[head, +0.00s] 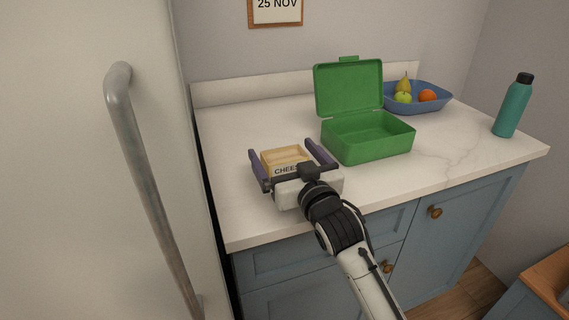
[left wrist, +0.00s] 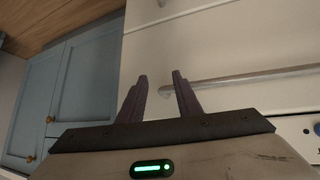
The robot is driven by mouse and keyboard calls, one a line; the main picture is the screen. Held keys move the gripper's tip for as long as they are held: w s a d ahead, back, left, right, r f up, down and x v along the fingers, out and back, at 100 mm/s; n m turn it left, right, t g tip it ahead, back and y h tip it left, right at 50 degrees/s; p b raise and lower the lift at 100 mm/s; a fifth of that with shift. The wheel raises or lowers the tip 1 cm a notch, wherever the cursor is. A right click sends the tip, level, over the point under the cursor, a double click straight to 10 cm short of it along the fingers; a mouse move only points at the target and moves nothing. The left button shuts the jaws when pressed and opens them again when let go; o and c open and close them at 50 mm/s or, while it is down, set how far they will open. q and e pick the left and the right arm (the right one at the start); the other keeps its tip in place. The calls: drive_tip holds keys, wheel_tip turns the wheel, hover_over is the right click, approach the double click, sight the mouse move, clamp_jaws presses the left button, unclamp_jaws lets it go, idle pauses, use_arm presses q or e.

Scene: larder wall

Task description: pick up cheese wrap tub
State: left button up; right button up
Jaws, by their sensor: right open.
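The cheese wrap tub (head: 283,161) is a yellowish box with dark "CHEES" lettering on its front, on the white counter at the left. My right gripper (head: 286,157) is open, with one purple finger on each side of the tub. Whether the fingers touch it I cannot tell. The gripper's body hides the lower front of the tub. My left gripper (left wrist: 159,82) shows only in the left wrist view. Its two fingers stand apart with nothing between them, in front of a pale panel with a handle.
An open green lunch box (head: 367,138) stands right of the tub, its lid raised. Behind it is a blue bowl (head: 440,108) with fruit, and a teal bottle (head: 513,105) stands at the right. A tall pale door with a metal handle (head: 139,165) borders the counter's left.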

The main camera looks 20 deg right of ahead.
drive_tip(key=c, duration=1)
drive_tip(key=shift+c, duration=1.2)
drive_tip(key=shift+r, duration=0.15)
